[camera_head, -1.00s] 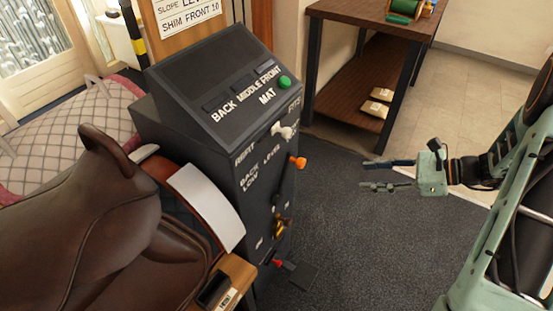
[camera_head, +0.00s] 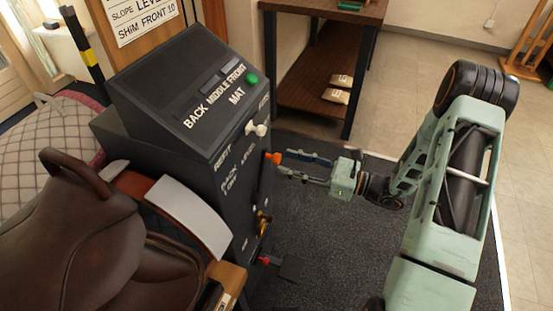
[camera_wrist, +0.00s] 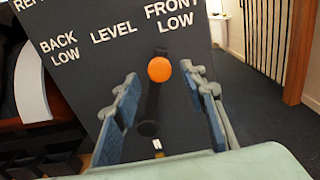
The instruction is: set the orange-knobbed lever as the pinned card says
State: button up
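The orange-knobbed lever (camera_wrist: 152,100) is on the side of a dark cabinet. In the wrist view its arm runs up from a low pivot, leaning slightly right, with the knob (camera_wrist: 159,69) under the FRONT LOW label (camera_wrist: 172,15). The LEVEL label (camera_wrist: 114,32) is left of it. The knob also shows in the head view (camera_head: 274,157). My gripper (camera_head: 283,162) is open, fingertips close to the knob. In the wrist view the knob appears between the two fingers (camera_wrist: 161,73), with gaps on both sides. The pinned card (camera_head: 143,18) reads slope LEVEL, shim FRONT 10.
The cabinet (camera_head: 130,75) has a green button (camera_head: 252,78), a white knob (camera_head: 257,129) above the orange one, and brass and red parts lower down. A brown saddle (camera_head: 70,230) stands left. A wooden shelf table (camera_head: 318,95) stands behind.

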aim_at(280, 160)
jog(key=shift+x, duration=2.25)
jog(key=shift+c, duration=0.3)
grip_shut()
